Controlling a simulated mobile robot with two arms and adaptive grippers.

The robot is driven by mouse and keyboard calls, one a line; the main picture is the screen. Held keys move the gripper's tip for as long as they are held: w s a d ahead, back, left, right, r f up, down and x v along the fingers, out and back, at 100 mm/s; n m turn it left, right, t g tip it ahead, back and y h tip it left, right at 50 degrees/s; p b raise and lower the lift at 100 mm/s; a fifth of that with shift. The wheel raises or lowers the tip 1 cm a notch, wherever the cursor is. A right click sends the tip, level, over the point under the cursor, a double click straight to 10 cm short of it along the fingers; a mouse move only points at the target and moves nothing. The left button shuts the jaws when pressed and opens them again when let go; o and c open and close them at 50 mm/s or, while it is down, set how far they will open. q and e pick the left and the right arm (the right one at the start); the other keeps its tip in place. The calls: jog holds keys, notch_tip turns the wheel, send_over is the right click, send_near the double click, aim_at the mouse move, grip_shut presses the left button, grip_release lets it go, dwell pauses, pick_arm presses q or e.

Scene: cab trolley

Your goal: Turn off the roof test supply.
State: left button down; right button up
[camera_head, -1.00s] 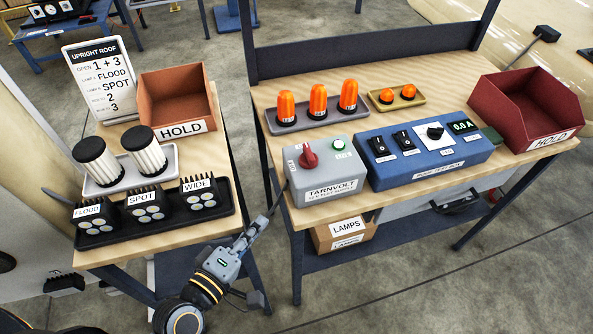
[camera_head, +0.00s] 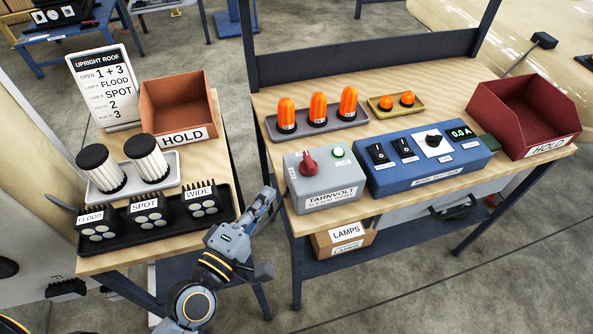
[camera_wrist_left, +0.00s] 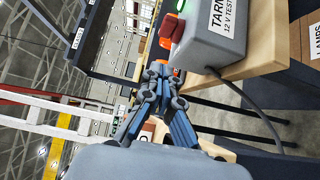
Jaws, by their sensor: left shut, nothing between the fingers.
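The supply (camera_head: 326,186) is a grey box labelled TARNVOLT at the left front of the right bench. It has a red rotary knob (camera_head: 308,161) on top and a lit green light (camera_head: 339,153) beside it. In the left wrist view the supply (camera_wrist_left: 216,40) is sideways, with its red knob (camera_wrist_left: 171,27) at its left edge. My left gripper (camera_head: 270,197) is shut and empty in the gap between the benches, left of the supply and apart from it. The left wrist view shows its closed fingers (camera_wrist_left: 155,82) close below the knob in the picture. My right gripper is not in view.
A blue test box (camera_head: 428,160) with switches and a dial adjoins the supply on the right. Orange beacons (camera_head: 318,107) stand on a tray behind it. The left bench carries lamps, a HOLD bin (camera_head: 178,106) and a sign (camera_head: 103,85). A cable (camera_wrist_left: 250,105) leaves the supply.

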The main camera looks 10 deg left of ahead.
aim_at(306, 162)
pick_arm(q)
jog(key=w+d+p, duration=0.1)
jog(key=w+d, duration=0.1)
jog(key=w, duration=0.1)
jog(key=w+d+p, duration=0.1)
jog(key=w+d, duration=0.2)
jog(key=shift+w+d, duration=0.2)
jog(key=shift+d, duration=0.15)
jog(key=shift+a, duration=0.1)
